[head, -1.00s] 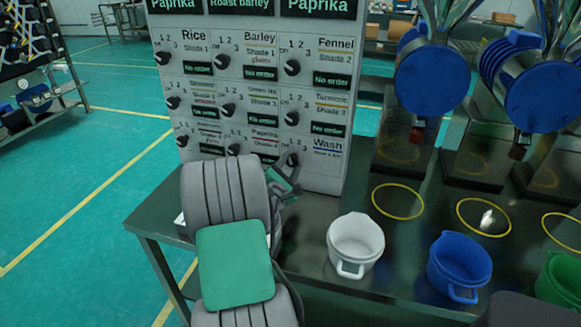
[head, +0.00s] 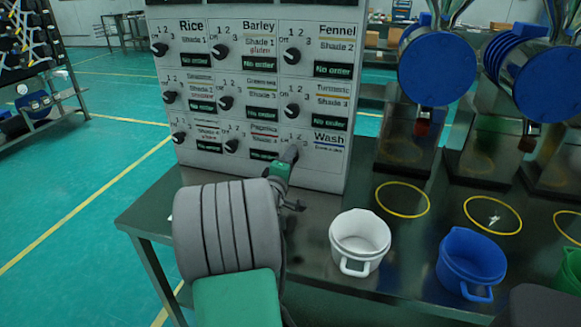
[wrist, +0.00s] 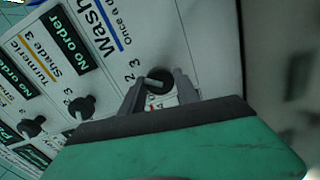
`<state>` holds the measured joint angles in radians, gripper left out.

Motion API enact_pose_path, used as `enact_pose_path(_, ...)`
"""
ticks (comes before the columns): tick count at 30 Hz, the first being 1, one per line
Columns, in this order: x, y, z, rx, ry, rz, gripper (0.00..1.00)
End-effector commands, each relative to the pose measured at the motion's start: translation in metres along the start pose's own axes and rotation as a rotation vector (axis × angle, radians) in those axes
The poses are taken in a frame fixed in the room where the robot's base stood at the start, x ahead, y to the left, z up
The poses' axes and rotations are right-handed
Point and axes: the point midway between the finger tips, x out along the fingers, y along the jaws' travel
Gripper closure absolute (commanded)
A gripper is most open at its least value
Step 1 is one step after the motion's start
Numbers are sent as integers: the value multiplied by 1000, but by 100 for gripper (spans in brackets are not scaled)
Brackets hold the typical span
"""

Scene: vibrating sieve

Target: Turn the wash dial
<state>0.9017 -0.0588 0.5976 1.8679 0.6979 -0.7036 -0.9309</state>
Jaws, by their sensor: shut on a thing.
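The wash dial (wrist: 159,80) is a round black knob at the lower right of the white control panel (head: 335,177), beside the "Wash" label (head: 329,137). In the wrist view it sits between the two grey fingers of my gripper (wrist: 160,90), with one finger on each side. Its light pointer shows near the printed 2 and 3, but I cannot tell its exact setting. In the head view my gripper (head: 289,155) reaches up to the panel from below and covers most of the dial. My gripper is shut on the dial.
Other black dials, such as the Turmeric dial (head: 291,111), sit above and left on the panel. A white pot (head: 359,258) and a blue pot (head: 470,262) stand on the dark table (head: 400,290) to the right. Yellow rings (head: 402,213) mark the table behind them.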

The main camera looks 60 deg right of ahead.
Motion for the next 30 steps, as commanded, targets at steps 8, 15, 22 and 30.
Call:
enact_pose_path(8,0,-4,1,219,-1,0,100)
enact_pose_path(15,0,-3,1,340,-1,0,100)
enact_pose_path(22,0,-2,1,389,-2,-1,100)
enact_pose_path(30,0,-1,1,397,-2,-2,100)
